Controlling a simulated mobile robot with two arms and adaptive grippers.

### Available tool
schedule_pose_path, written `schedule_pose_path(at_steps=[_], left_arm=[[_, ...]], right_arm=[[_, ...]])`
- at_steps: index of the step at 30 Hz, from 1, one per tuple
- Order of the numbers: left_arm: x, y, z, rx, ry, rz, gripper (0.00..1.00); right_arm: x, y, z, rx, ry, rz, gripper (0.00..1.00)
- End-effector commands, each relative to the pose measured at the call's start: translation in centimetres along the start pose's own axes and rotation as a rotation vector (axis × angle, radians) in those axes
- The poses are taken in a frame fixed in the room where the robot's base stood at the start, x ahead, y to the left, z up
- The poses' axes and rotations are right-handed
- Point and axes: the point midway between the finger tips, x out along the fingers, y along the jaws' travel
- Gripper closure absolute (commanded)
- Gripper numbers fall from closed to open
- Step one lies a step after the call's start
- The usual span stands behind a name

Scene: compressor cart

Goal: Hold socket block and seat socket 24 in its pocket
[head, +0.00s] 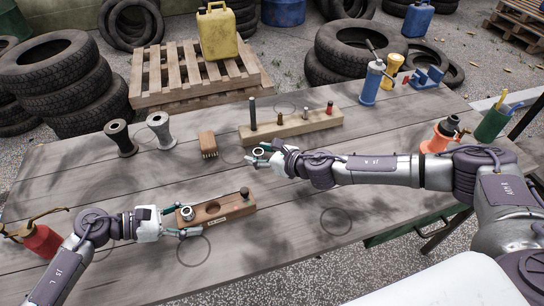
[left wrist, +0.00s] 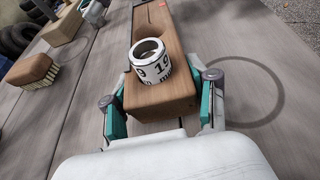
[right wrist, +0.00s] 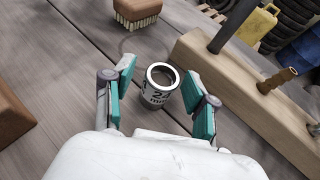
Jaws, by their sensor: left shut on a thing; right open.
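The brown wooden socket block (head: 232,208) lies on the table in the head view. My left gripper (head: 181,221) is shut on its near-left end; the left wrist view shows the fingers on both sides of the block (left wrist: 160,103). A white socket marked 19 (left wrist: 150,62) stands in the block at the held end.
A pale wooden rail (head: 290,126) with several upright pegs lies behind the right gripper. A brush (head: 208,145) and two spools (head: 159,128) stand to its left. A red bottle (head: 42,242) is at the left edge. The table front is clear.

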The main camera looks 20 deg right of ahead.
Motion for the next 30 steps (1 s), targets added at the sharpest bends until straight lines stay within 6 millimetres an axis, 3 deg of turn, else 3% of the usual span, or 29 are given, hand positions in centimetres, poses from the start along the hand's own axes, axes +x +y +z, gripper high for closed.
schedule_pose_path(at_steps=[12,16,19,23,26,30], left_arm=[[0.0,0.0,0.0,0.000,0.000,0.001,0.87],[0.0,0.0,0.0,0.000,0.000,0.000,0.87],[0.0,0.0,0.0,0.000,0.000,0.000,0.87],[0.0,0.0,0.0,0.000,0.000,0.000,0.87],[0.0,0.0,0.0,0.000,0.000,0.000,0.87],[0.0,0.0,0.0,0.000,-0.001,0.000,0.87]], right_arm=[[-8.5,-0.1,-0.2,-0.001,0.004,-0.004,0.43],[-10.4,-0.1,-0.2,0.001,0.004,-0.003,0.43],[-11.3,-0.1,-0.1,-0.001,0.003,-0.002,0.37],[-11.2,0.9,1.0,0.001,-0.022,0.041,0.37],[-10.5,2.9,3.2,0.001,-0.066,0.144,0.37],[-9.7,7.6,6.8,-0.019,-0.095,0.377,0.37]])
